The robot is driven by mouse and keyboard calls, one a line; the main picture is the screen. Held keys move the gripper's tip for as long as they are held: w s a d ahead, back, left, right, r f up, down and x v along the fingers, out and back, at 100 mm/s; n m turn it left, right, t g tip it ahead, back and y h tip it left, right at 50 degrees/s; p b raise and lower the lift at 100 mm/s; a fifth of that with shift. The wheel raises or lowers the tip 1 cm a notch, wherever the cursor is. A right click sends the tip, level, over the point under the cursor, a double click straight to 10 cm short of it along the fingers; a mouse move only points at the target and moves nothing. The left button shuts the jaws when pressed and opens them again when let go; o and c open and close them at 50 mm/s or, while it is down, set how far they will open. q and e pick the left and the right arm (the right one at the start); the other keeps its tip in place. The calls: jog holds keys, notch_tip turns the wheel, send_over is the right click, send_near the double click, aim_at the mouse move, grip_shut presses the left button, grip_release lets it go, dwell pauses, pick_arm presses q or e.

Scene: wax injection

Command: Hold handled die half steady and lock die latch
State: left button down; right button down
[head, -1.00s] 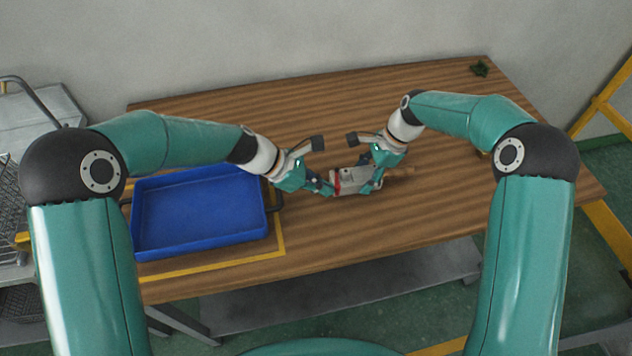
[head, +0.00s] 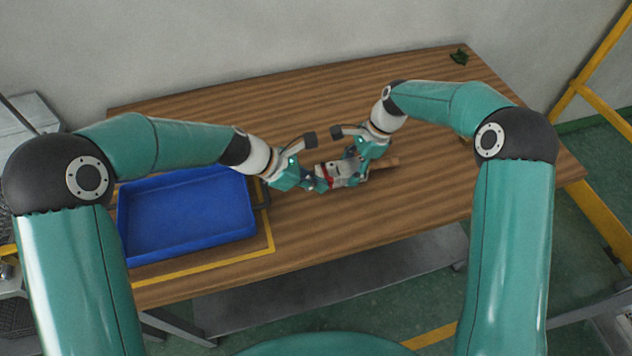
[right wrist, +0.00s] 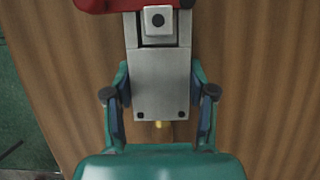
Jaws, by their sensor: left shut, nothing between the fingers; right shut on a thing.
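The grey metal die (head: 338,174) lies near the middle of the table, with a red part (head: 322,171) at its left end and a brown handle (head: 385,163) on the right. My right gripper (head: 354,172) is shut on the die. In the right wrist view its fingers (right wrist: 160,85) flank the metal block (right wrist: 160,70). A small square block with a dark hole (right wrist: 158,22) sits at its upper end beside the red part (right wrist: 110,4); I cannot tell whether it is the latch. My left gripper (head: 320,185) is shut and empty at the die's left end; contact is unclear.
A blue tray (head: 250,232) stands on the left of the table, inside a yellow outline (head: 200,266), close to my left gripper. A small dark green object (head: 459,56) lies at the far right corner. The table's right side is mostly clear.

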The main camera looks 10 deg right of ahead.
pick_arm(q)
jog(key=shift+w, duration=0.1)
pick_arm(e)
jog(key=shift+a, duration=0.1)
pick_arm(q)
jog(key=shift+w+a, duration=0.45)
jog(key=shift+w, duration=0.1)
jog(key=shift+s+a, duration=0.1)
jog(key=shift+a, duration=0.25)
jog(key=a, duration=0.1)
jog(key=s+a, duration=0.1)
jog(key=a, duration=0.1)
jog(key=shift+s+a+r, duration=0.25)
jog(key=s+a+r, duration=0.2)
jog(key=a+r, duration=0.4)
jog(key=shift+s+r, duration=0.25)
jog(key=shift+s, duration=0.1)
pick_arm(e)
jog(key=shift+c, duration=1.4)
grip_release()
jog(key=shift+r, duration=0.1)
